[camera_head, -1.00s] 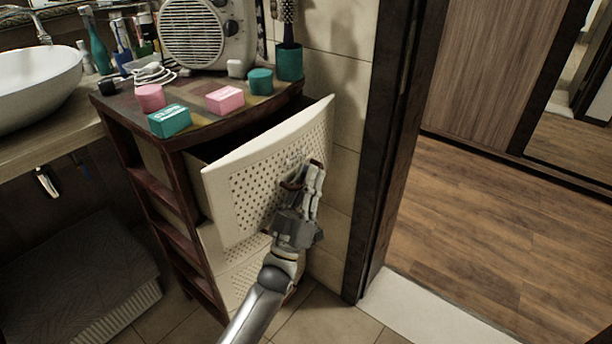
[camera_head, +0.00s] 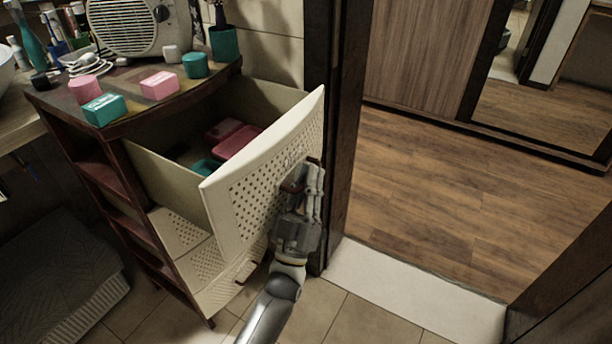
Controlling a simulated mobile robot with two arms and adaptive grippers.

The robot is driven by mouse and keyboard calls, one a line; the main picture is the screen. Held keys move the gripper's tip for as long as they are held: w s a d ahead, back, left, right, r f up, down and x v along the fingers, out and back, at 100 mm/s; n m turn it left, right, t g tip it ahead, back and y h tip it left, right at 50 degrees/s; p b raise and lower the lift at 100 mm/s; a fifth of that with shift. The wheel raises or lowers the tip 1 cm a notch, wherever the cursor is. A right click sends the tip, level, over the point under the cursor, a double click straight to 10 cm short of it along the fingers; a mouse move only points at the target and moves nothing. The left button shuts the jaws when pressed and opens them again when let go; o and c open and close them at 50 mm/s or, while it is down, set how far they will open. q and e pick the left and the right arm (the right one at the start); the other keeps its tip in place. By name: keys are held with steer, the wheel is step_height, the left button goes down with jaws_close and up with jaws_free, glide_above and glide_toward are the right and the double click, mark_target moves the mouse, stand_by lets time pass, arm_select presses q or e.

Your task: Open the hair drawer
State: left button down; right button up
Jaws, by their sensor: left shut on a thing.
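The top drawer has a cream front with small holes (camera_head: 240,205) and stands pulled well out of the dark wooden cabinet (camera_head: 112,140). Pink and teal things (camera_head: 236,141) show inside it. My left gripper (camera_head: 303,178) is at the outer face of this front, near its right side, shut on the drawer handle (camera_head: 293,184), which the fingers mostly hide. My right gripper is not in view.
Pink and teal boxes, a radio (camera_head: 128,25) and a teal cup (camera_head: 224,43) stand on the cabinet top. Lower drawers (camera_head: 215,275) look closed. A dark door frame (camera_head: 340,130) rises close to the right of the gripper. Wooden floor beyond is clear.

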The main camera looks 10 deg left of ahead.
arm_select(q)
steer(key=c, duration=1.8)
jaws_free()
steer(key=shift+s+f, duration=0.1)
steer(key=v, duration=1.2)
